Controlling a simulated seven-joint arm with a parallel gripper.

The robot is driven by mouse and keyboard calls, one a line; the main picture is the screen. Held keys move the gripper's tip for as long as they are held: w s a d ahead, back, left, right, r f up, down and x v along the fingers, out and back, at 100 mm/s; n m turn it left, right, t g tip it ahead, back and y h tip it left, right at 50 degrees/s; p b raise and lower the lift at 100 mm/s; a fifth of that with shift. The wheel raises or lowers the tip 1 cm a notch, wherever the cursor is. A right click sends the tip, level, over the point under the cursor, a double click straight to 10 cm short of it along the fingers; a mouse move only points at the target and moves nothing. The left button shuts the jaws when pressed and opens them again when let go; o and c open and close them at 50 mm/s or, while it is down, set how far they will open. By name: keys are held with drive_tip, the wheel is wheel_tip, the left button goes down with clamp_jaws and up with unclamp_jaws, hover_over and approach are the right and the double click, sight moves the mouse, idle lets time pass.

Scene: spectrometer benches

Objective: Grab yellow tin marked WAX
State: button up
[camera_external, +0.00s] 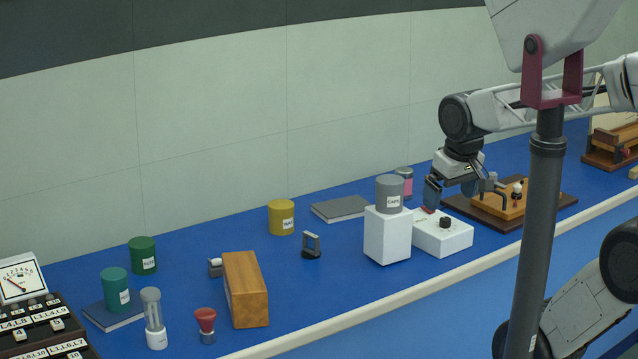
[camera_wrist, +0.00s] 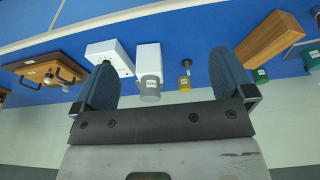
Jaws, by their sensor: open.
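The yellow tin (camera_external: 281,217) stands upright on the blue bench near the back wall, with a white label that reads roughly WAX. It also shows small and upside down in the wrist view (camera_wrist: 184,84), between my fingers in the picture but well beyond them. My gripper (camera_external: 452,189) is open and empty, above the bench at the right, near the white box with a black knob. In the wrist view both fingers of my gripper (camera_wrist: 164,72) are spread wide with nothing between them.
A grey CAPS tin (camera_external: 390,194) on a tall white block (camera_external: 387,235) stands between my gripper and the yellow tin. A grey book (camera_external: 340,208) lies right of the tin, a small dark stand (camera_external: 311,246) in front. A wooden block (camera_external: 245,288) stands front left.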

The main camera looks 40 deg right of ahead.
drive_tip(key=shift+w, duration=0.1)
drive_tip(key=n+g, duration=0.3)
drive_tip(key=n, duration=2.4)
hover_over(281, 204)
wheel_tip(281, 204, down, 16)
drive_tip(key=shift+r, duration=0.1)
drive_tip(key=shift+w+f+n, duration=0.15)
drive_tip(key=shift+f+n, duration=0.1)
drive_tip(key=shift+n, duration=0.15)
drive_tip(key=shift+f, duration=0.1)
drive_tip(key=shift+f, duration=1.2)
drive_tip(key=shift+f, duration=0.1)
